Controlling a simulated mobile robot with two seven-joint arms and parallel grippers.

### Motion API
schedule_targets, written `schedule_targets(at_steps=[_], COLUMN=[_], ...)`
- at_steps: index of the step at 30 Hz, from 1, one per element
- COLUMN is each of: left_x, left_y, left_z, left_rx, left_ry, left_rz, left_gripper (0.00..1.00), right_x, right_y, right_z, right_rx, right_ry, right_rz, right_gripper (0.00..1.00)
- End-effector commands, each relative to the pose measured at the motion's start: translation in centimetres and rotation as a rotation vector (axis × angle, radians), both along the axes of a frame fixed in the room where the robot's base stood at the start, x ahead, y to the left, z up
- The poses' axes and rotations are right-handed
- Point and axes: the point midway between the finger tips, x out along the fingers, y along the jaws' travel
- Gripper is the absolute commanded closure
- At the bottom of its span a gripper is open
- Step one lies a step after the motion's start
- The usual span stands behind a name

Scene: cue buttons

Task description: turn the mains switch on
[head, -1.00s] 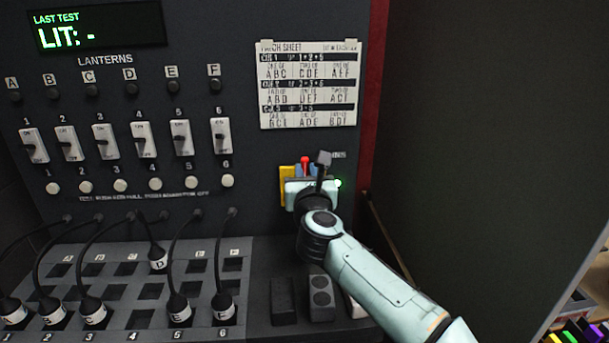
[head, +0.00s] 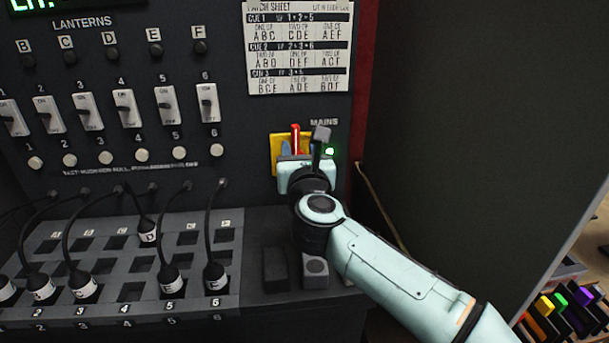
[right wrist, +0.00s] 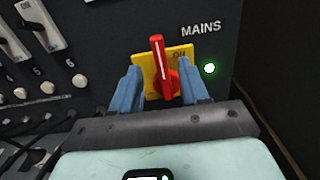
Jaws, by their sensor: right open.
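The mains switch has a red handle (right wrist: 159,62) on a yellow plate (right wrist: 148,76). The handle stands nearly upright, leaning slightly left at the top, with "ON" marked at the plate's upper right. A green lamp (right wrist: 209,68) beside it is lit. In the head view the red handle (head: 295,140) shows above my right gripper (head: 299,151). That gripper is open, its two blue fingers on either side of the lower handle; in the right wrist view the fingers (right wrist: 160,88) show gaps to the handle. Contact cannot be made out. My left gripper is out of view.
Left of the switch are lantern toggle switches (head: 166,105), white buttons (head: 179,153) and a patch bay (head: 190,238) with black cables. A patch sheet (head: 299,45) hangs above. Dark blocks (head: 275,270) stand on the ledge below. A dark wall (head: 460,120) rises at the right.

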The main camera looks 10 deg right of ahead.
Motion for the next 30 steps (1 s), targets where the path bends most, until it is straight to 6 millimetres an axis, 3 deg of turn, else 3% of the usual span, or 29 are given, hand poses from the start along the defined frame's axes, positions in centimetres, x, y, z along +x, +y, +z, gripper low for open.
schedule_targets(at_steps=[6,12,30], left_x=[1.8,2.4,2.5], left_y=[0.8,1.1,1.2], left_z=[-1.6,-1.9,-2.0], left_rx=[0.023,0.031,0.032], left_ry=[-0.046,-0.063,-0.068], left_rz=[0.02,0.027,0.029], left_gripper=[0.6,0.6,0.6], right_x=[-5.0,-7.7,-8.4], right_y=[-0.1,-0.1,-0.1], right_z=[-0.1,0.0,0.0], right_rx=[0.001,0.002,0.002], right_ry=[-0.002,-0.001,-0.001], right_rz=[0.0,-0.001,-0.001], right_gripper=[0.55,0.55,0.55])
